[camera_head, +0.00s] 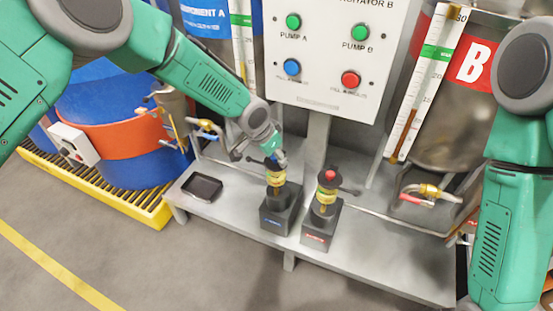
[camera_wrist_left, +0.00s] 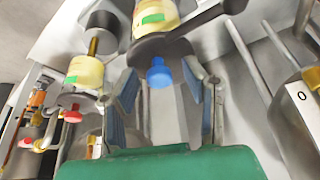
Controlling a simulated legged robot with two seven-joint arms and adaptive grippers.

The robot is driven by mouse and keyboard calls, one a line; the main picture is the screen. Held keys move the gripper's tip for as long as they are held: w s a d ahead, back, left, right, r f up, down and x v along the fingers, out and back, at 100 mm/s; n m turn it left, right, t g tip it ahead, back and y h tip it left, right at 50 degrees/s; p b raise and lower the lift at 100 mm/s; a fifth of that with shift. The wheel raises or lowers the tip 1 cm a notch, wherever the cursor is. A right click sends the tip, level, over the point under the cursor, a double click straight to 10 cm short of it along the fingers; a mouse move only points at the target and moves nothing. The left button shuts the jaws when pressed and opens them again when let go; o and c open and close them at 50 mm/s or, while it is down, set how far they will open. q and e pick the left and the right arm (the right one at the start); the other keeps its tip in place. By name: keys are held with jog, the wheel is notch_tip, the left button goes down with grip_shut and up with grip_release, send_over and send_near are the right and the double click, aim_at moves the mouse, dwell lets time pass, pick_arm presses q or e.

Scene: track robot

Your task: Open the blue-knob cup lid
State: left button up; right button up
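The blue-knob cup (camera_head: 276,182) stands on a black base marked blue on the grey bench in the head view. In the left wrist view its blue knob (camera_wrist_left: 158,72) sticks out from a dark lid, which is on the yellowish cup (camera_wrist_left: 154,18). My left gripper (camera_head: 278,158) is just above this cup, its fingers largely hidden in the head view. In the left wrist view the fingers are open, one on each side of the blue knob, with visible gaps. My right arm shows at the right edge of the head view; its gripper is out of view.
A similar cup with a red knob (camera_head: 329,176) stands close on the right. A black tray (camera_head: 201,187) lies on the bench at left. The control panel (camera_head: 327,55) rises behind. A red-handled valve (camera_head: 428,194) juts out at right. The bench front at right is clear.

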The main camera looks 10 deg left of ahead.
pick_arm(q)
jog(key=shift+a+f, duration=0.1)
jog(key=shift+a, duration=0.2)
jog(key=shift+d, duration=0.3)
jog(key=c, duration=0.9)
jog(key=shift+d, duration=0.2)
grip_shut()
jog(key=shift+w+a+r+g+p, duration=0.15)
jog(key=shift+w+r+g+p, duration=0.15)
jog(key=shift+r+g, duration=0.1)
jog(key=shift+w+g, duration=0.1)
jog(key=shift+g, duration=0.2)
jog(key=shift+w+d+r+g+y+b, duration=0.25)
jog(key=shift+g+y+b, duration=0.25)
jog(key=shift+g+b, duration=0.35)
jog(key=shift+w+r+g+b, duration=0.15)
jog(key=shift+r+g+b, duration=0.15)
jog(key=shift+b, duration=0.3)
pick_arm(e)
notch_tip(320, 180, down, 2)
jog(key=shift+a+f, duration=0.1)
jog(key=shift+a, duration=0.05)
pick_arm(q)
jog(key=shift+r, duration=0.1)
